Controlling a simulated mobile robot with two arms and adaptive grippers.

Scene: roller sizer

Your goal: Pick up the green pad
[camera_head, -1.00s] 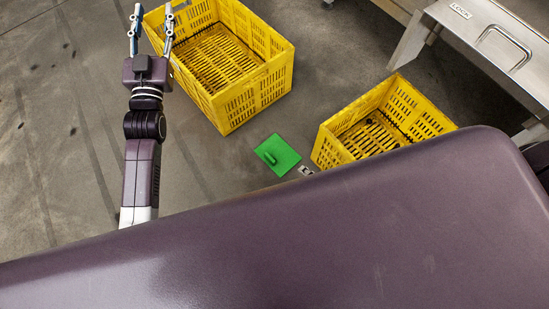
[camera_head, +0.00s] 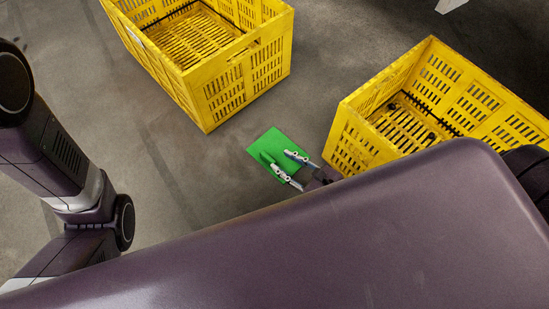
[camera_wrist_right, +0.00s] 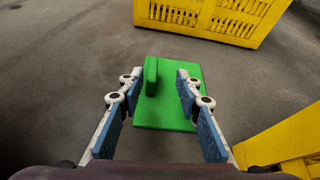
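The green pad (camera_head: 263,147) lies flat on the floor between two yellow crates. A raised green handle (camera_wrist_right: 151,76) stands on the pad (camera_wrist_right: 165,118) in the right wrist view. My right gripper (camera_head: 278,159) is over the pad, its fingers spread. In the right wrist view the handle stands between the open fingertips (camera_wrist_right: 159,77), nearer the left one. No grip on it shows. In the head view the fingers hide part of the pad. My left arm shows at the left edge, but its gripper is out of view.
A yellow crate (camera_head: 232,88) stands behind the pad. Another yellow crate (camera_head: 352,142) stands close to the right of my right gripper. My purple body fills the lower part of the head view. The floor left of the pad is clear.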

